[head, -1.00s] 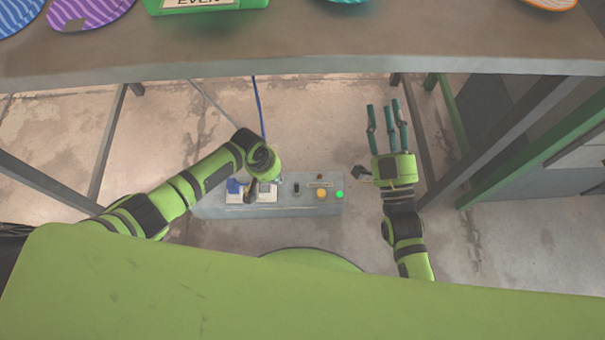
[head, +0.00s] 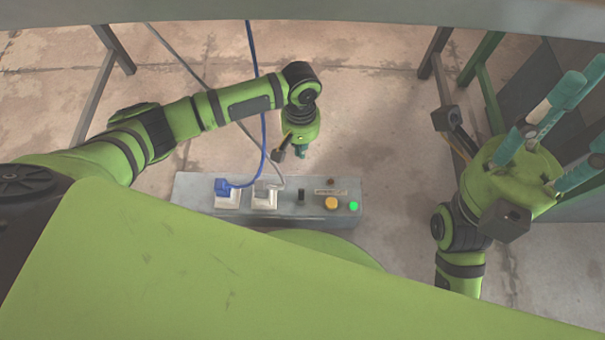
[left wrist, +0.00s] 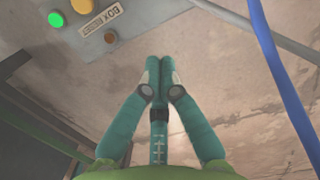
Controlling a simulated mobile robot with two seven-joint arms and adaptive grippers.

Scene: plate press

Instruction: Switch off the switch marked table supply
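A grey control box (head: 185,190) lies on the floor. On it are a small black switch (head: 301,195), a yellow button (head: 331,203), a lit green lamp (head: 353,206) and a small brown-red round part (head: 330,182). No "table supply" marking is legible. In the left wrist view, a label (left wrist: 100,22) starting with "BOX" sits near the yellow button (left wrist: 83,5). My left gripper (head: 301,154) hangs just beyond the box's far edge, fingers together and empty; its fingertips (left wrist: 159,62) point clear of the box. My right gripper (head: 575,110) has its fingers spread at the right.
A blue plug (head: 222,187) and a grey plug (head: 264,188) sit in white sockets on the box, with a blue cable (head: 254,60) and a grey cable (head: 180,60) running away. A table edge (head: 350,10) crosses the top; its legs stand either side. Floor beyond the box is open.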

